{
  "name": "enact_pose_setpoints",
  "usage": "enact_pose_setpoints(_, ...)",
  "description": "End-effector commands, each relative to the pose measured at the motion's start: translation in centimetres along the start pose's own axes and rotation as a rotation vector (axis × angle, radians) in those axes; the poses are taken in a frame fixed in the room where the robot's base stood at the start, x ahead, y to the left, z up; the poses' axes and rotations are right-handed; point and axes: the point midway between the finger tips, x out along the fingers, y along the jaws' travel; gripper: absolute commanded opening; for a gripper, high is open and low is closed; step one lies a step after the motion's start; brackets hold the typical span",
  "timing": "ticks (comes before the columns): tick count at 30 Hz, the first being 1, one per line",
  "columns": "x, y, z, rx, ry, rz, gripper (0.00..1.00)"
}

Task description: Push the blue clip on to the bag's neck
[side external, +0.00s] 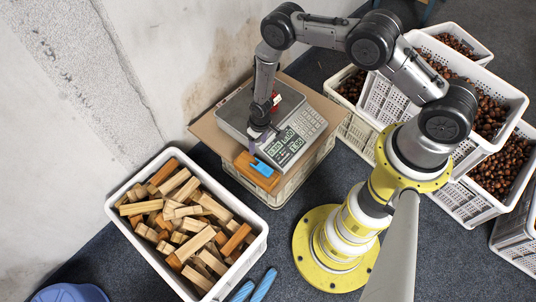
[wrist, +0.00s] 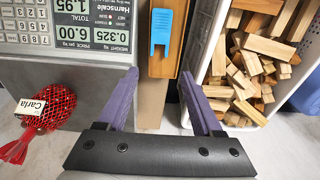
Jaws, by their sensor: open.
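The blue clip (wrist: 161,30) lies on an orange-brown wooden block (wrist: 158,68) beside the scale; in the side view the clip (side external: 263,168) sits at the cardboard's front corner. The bag (wrist: 50,106) is a red net of chestnuts on the scale plate, labelled "Carla", its gathered neck (wrist: 17,148) pointing to the lower left. In the side view only a bit of the bag (side external: 276,98) shows beside my arm. My gripper (wrist: 160,76) is open and empty, its purple fingers spread either side of the block, with the clip ahead of the fingertips. It also shows in the side view (side external: 254,146).
A white crate of wooden blocks (side external: 262,243) stands close at the left. Crates of chestnuts (side external: 515,98) stand at the right. Two blue rolls (side external: 264,285) lie on the floor.

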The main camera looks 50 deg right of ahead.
Motion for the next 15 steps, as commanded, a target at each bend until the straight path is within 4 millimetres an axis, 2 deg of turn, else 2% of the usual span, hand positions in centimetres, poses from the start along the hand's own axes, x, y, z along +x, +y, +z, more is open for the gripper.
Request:
enact_pose_setpoints(1, 1.2, 0.0, 1.7, -0.003, -0.032, 0.002, 0.68)
enact_pose_setpoints(3, 2.3, 0.1, 3.4, -0.005, -0.063, 0.005, 0.68)
enact_pose_setpoints(6, 3.1, 0.1, 4.6, -0.007, -0.086, 0.007, 0.68)
enact_pose_setpoints(15, 5.0, 0.1, 5.1, -0.008, -0.093, 0.007, 0.68)
